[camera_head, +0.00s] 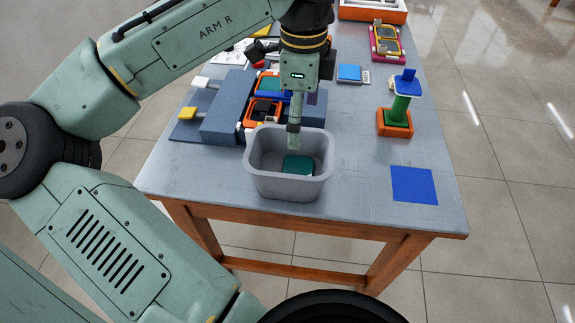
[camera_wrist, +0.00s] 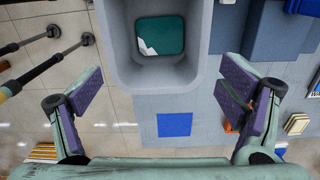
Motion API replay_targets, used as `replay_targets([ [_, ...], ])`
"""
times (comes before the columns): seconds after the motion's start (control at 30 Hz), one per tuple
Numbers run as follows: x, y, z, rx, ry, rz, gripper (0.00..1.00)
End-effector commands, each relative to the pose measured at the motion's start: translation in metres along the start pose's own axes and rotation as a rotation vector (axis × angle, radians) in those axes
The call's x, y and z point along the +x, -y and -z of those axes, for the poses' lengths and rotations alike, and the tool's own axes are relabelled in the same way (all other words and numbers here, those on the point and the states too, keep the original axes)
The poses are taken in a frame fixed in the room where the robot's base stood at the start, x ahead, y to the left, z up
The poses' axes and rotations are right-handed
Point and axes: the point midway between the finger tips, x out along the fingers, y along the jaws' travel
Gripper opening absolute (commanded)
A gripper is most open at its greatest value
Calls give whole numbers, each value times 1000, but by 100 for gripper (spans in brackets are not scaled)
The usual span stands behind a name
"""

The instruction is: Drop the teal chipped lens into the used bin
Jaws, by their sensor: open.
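The grey used bin (camera_head: 262,175) stands near the table's front edge. The teal chipped lens (camera_head: 297,165) lies inside it on the bottom. In the wrist view the lens (camera_wrist: 160,38) shows a pale jagged patch at its lower left, and the bin (camera_wrist: 165,85) surrounds it. My gripper (camera_head: 294,140) is above the bin in the head view. In the wrist view my gripper (camera_wrist: 160,95) has its two purple-padded fingers spread wide apart with nothing between them.
A blue square (camera_head: 413,185) lies flat on the table (camera_head: 360,170) right of the bin. A green post in an orange base (camera_head: 396,122) stands behind it. Blue-grey blocks (camera_head: 228,108) and orange frames are left of and behind the bin. The front right tabletop is mostly clear.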

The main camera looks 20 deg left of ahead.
Motion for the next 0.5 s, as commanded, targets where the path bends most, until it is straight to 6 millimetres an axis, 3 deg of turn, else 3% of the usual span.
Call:
replay_targets([
  [0.27, -2, 0, 0, 0, 0, 0, 90],
  [0.5, -38, 1, 1, 1, -2, 3, 90],
])
